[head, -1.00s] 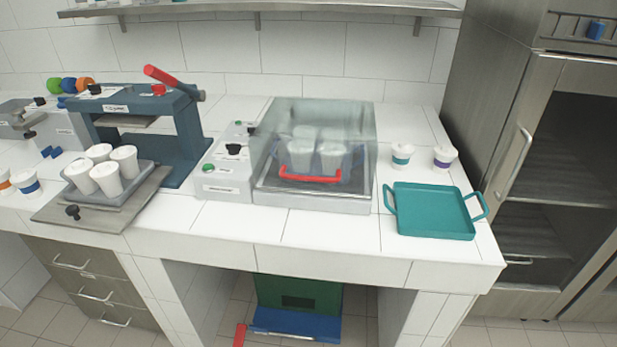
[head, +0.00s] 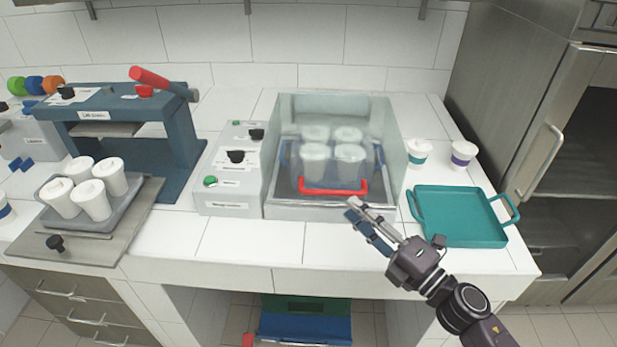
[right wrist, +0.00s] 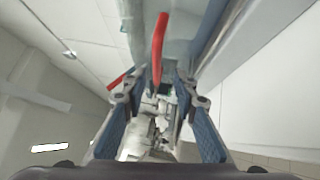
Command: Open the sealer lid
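The sealer (head: 232,195) is a pale machine with a clear lid (head: 385,115) that is down over several white cups in a tray. Its red handle (head: 333,190) runs along the lid's front edge. My right gripper (head: 353,210) is just in front of the handle's right end, fingers pointing toward the machine. In the right wrist view the gripper (right wrist: 158,82) is open, with its blue-padded fingers apart. The red handle (right wrist: 159,45) shows ahead, lined up with the gap between them; I cannot tell whether they touch. My left gripper is not in view.
A teal tray (head: 462,215) lies right of the sealer, with two lidded cups (head: 418,152) (head: 463,154) behind it. A blue press with a red lever (head: 150,77) stands left. A grey tray of white cups (head: 122,207) sits before it. The counter front is mostly clear.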

